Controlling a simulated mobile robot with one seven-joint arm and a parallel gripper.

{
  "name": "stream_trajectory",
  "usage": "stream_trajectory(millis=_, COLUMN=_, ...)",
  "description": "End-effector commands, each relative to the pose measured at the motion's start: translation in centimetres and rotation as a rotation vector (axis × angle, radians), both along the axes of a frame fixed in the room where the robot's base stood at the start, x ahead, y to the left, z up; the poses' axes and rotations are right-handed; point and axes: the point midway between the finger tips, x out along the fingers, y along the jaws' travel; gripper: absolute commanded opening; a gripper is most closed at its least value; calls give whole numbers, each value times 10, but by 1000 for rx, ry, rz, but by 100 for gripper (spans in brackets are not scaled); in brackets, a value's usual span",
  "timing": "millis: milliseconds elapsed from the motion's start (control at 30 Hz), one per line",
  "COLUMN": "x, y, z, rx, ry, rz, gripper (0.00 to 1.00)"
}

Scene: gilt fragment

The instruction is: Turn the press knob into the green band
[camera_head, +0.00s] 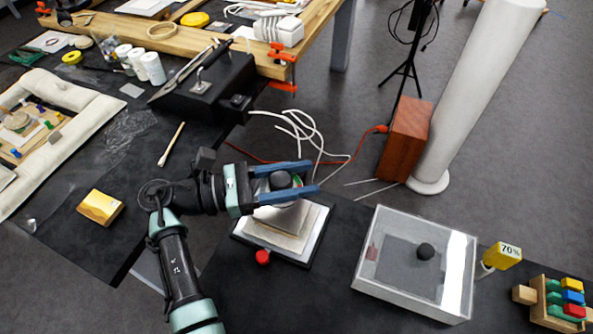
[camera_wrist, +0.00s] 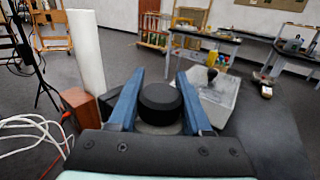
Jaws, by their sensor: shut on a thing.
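The black press knob (camera_head: 281,180) stands on top of the small press (camera_head: 290,222), which has a pale stack on a white plate and black base. My gripper (camera_head: 314,177) reaches over it from the left, with its blue fingers on both sides of the knob. In the wrist view, my gripper (camera_wrist: 160,74) has the round black knob (camera_wrist: 160,101) between its fingers, and it is shut on it. A sliver of green and a little red show beside the knob, partly hidden by the fingers. I cannot tell where any pointer stands against the green band.
A red button (camera_head: 263,257) is at the press's front left corner. A clear-lidded box (camera_head: 416,262) with a black knob stands to the right. A yellow 70% tag (camera_head: 503,255) is beyond it. White cables (camera_head: 300,130) and a wooden block (camera_head: 405,142) are behind.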

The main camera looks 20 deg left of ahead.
Motion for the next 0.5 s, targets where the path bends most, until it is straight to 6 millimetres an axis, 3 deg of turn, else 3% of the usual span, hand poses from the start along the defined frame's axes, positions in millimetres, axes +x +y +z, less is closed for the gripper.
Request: stream_trajectory(millis=500, x=-10, y=-3, z=-8, rx=7, ry=8, rz=-326, gripper=0)
